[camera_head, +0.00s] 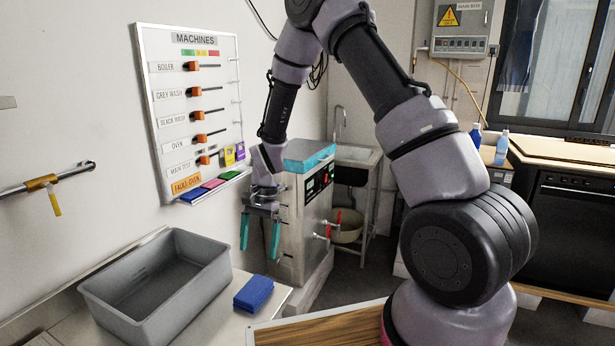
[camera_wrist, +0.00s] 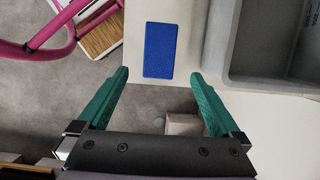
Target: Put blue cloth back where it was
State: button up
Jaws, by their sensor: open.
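The blue cloth (camera_head: 253,293) lies folded on the pale worktop (camera_head: 210,325), to the right of the grey bin. In the wrist view the cloth (camera_wrist: 160,50) shows as a blue rectangle just beyond and between my fingertips. My gripper (camera_head: 260,232), with teal fingers, is open and empty, pointing down in front of the steel machine and apart from the cloth. In the wrist view my gripper (camera_wrist: 159,76) also has nothing between its fingers.
The grey bin (camera_head: 160,240) stands left of the cloth. The steel oven-like machine (camera_head: 305,225) with a teal top (camera_head: 308,152) is behind my gripper. A machines board (camera_head: 190,110) hangs on the wall, with small coloured items on its ledge. A wooden-topped surface (camera_head: 325,322) is in front.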

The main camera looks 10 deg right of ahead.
jog(key=d+r+n+t, duration=0.15)
jog(key=d+r, duration=0.35)
jog(key=r, duration=0.7)
jog(key=d+r+t, duration=0.3)
jog(key=d+r, duration=0.2)
jog(key=r, duration=0.6)
jog(key=s+d+r+n+t, duration=0.1)
jog(key=s+d+r+t, duration=0.1)
jog(key=s+d+r, duration=0.3)
jog(key=s+d+r+n+t, duration=0.1)
jog(key=s+d+r+t, duration=0.2)
jog(key=s+r, duration=0.6)
jog(key=shift+s+d+r, duration=0.3)
jog(key=shift+s+d, duration=0.45)
jog(key=shift+d, duration=0.4)
